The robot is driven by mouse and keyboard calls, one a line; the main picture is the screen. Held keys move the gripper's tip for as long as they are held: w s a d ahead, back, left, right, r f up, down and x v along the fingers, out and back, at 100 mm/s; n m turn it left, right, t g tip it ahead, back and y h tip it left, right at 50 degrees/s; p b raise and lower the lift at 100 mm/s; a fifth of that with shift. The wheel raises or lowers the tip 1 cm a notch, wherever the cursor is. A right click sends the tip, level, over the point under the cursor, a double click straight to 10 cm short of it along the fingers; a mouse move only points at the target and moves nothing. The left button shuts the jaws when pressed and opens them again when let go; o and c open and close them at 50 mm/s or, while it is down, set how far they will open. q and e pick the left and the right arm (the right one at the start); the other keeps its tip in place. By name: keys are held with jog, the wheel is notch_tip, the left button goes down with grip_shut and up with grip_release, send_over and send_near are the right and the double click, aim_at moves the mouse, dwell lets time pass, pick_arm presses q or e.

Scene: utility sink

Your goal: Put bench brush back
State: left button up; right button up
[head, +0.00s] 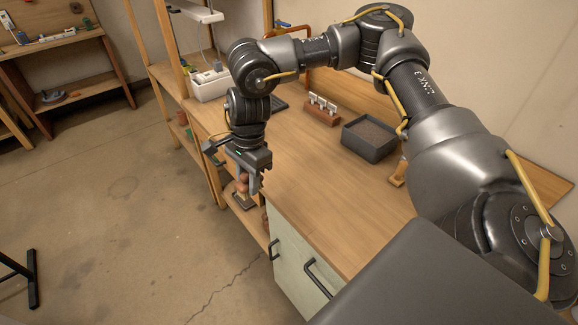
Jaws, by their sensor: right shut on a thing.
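My right gripper (244,177) points down just beyond the left edge of the wooden bench, in front of its open lower shelves. The fingers hide part of the held thing. My left gripper is not in view.
The wooden bench top (310,190) is mostly clear. On it stand a dark open box (369,138), a wooden block with white pieces (321,111) and a white container (210,84). Handled cabinet fronts (293,265) sit below. The floor at left is open.

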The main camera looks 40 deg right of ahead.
jog(key=w+d+f+m+t+h+b, duration=0.1)
jog(key=w+d+m+b, duration=0.3)
jog(key=m, duration=1.5)
jog(key=w+d+t, duration=0.1)
jog(key=w+d, duration=0.3)
jog(key=shift+h, duration=0.4)
jog(key=w+d+f, duration=0.1)
jog(key=d+f, duration=0.1)
jog(key=d, duration=0.2)
jog(key=w+d+f, duration=0.1)
jog(key=d+f, duration=0.2)
jog(key=d, duration=0.1)
jog(key=w+d+f, duration=0.1)
jog(key=d+f, duration=0.2)
jog(key=d, duration=0.1)
jog(key=shift+w+d+f, duration=0.1)
jog(key=shift+d+f, duration=0.05)
jog(key=shift+f, duration=0.1)
jog(key=shift+w+d+f, duration=0.1)
jog(key=shift+d+f, duration=0.4)
jog(key=f+p, duration=0.1)
jog(key=f, duration=0.2)
jog(key=shift+w+d+p, duration=0.1)
jog(key=shift+d+p, duration=0.1)
jog(key=shift+p, duration=0.15)
jog(key=shift+f, duration=0.25)
